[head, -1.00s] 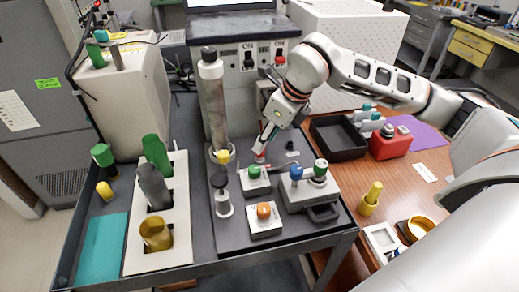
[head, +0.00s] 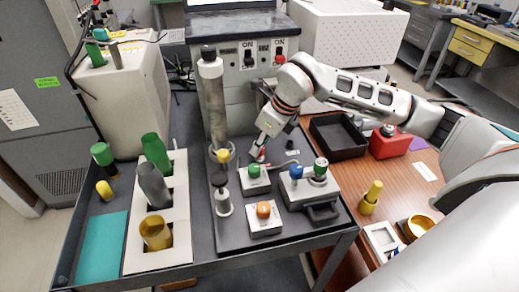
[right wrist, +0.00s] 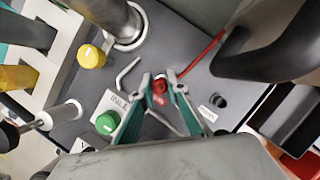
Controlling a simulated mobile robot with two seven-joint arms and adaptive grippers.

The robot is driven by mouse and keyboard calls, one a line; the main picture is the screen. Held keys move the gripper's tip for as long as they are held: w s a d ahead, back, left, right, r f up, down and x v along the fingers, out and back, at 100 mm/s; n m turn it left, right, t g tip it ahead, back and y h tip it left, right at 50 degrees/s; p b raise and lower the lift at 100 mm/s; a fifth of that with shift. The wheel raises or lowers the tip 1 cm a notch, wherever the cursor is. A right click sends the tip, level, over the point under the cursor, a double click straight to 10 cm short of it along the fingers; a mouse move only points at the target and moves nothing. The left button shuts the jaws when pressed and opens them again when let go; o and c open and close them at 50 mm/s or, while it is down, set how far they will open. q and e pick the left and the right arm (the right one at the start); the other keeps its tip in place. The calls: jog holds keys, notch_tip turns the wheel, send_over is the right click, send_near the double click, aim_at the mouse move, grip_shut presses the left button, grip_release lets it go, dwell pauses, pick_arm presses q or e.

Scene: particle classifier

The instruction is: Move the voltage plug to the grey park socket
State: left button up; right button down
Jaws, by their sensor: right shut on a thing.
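The voltage plug (right wrist: 160,86) is red and sits between the fingertips of my right gripper (right wrist: 160,80) in the right wrist view. A red cable (right wrist: 205,50) runs up and right behind the fingertips. In the head view my right gripper (head: 257,154) is shut just behind the white box with the green button (head: 254,171); the plug is mostly hidden there. A small dark round piece beside a white label, apparently the park socket (right wrist: 218,101), stands empty to the right of the gripper. It also shows in the head view (head: 290,145). My left gripper is out of view.
A tall grey column (head: 213,105) with a yellow knob (head: 223,156) stands left of the gripper. A grey box with blue and green knobs (head: 307,187) is to the right. A bent metal hook (right wrist: 127,72) lies close to the fingers. A black tray (head: 338,137) sits further right.

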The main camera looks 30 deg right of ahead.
jog(key=shift+r, duration=0.15)
jog(key=shift+w+r, duration=0.1)
jog(key=shift+r, duration=0.15)
notch_tip(320, 180, up, 19)
jog(key=p, duration=0.1)
jog(key=shift+r+p, duration=0.15)
jog(key=shift+p, duration=0.15)
dwell(0.4)
jog(key=d+f+p, duration=0.5)
jog(key=d+f, duration=0.5)
jog(key=f, duration=0.1)
jog(key=shift+d+f, duration=0.15)
jog(key=shift+d, duration=0.25)
